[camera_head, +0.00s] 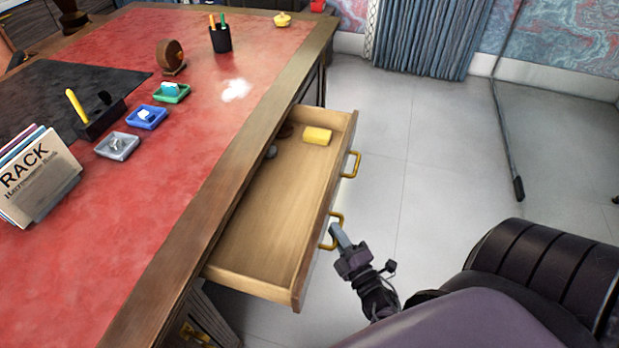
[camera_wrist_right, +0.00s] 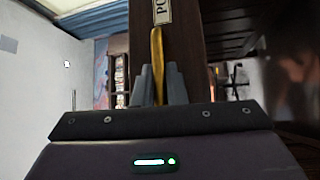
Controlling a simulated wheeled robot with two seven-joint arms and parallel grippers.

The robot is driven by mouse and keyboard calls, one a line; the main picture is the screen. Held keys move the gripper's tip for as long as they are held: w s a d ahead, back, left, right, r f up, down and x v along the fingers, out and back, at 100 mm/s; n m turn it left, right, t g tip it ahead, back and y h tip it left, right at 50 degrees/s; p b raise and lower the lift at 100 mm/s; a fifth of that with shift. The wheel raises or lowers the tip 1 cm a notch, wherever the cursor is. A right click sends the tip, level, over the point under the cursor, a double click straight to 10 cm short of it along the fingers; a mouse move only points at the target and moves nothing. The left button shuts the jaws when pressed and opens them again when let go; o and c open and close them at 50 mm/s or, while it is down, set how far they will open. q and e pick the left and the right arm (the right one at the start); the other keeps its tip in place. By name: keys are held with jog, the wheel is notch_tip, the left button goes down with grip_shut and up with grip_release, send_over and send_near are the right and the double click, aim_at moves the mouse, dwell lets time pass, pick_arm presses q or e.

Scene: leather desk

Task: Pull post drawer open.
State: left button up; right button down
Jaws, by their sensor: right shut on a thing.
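The wooden post drawer (camera_head: 262,232) stands pulled out from the side of the desk in the head view. Its inside shows, with a yellow block (camera_head: 317,136) and small dark items near the far end. Two brass handles are on its front, a far one (camera_head: 352,164) and a near one (camera_head: 334,231). My right gripper (camera_head: 338,236) is shut on the near handle. The right wrist view shows the fingers around the brass handle (camera_wrist_right: 157,60), below a label partly reading "PO" on the drawer front (camera_wrist_right: 185,35). My left gripper is not in view.
The red leather desk top (camera_head: 185,140) holds a pen cup (camera_head: 220,38), small coloured trays (camera_head: 147,116), a pen stand (camera_head: 100,121) and a rack of papers (camera_head: 38,180). The grey floor (camera_head: 400,130) right of the drawer is mostly clear; a dark pole (camera_head: 507,140) stands farther right.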

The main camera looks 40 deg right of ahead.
jog(key=s+d+p, duration=0.1)
jog(key=s+d, duration=0.2)
jog(key=s, duration=0.1)
jog(key=shift+s+d, duration=0.4)
jog(key=c, duration=1.5)
grip_release()
jog(key=s, duration=0.5)
jog(key=s+a+f+b, duration=0.1)
jog(key=s, duration=0.1)
jog(key=shift+s, duration=0.35)
jog(key=shift+f, duration=0.1)
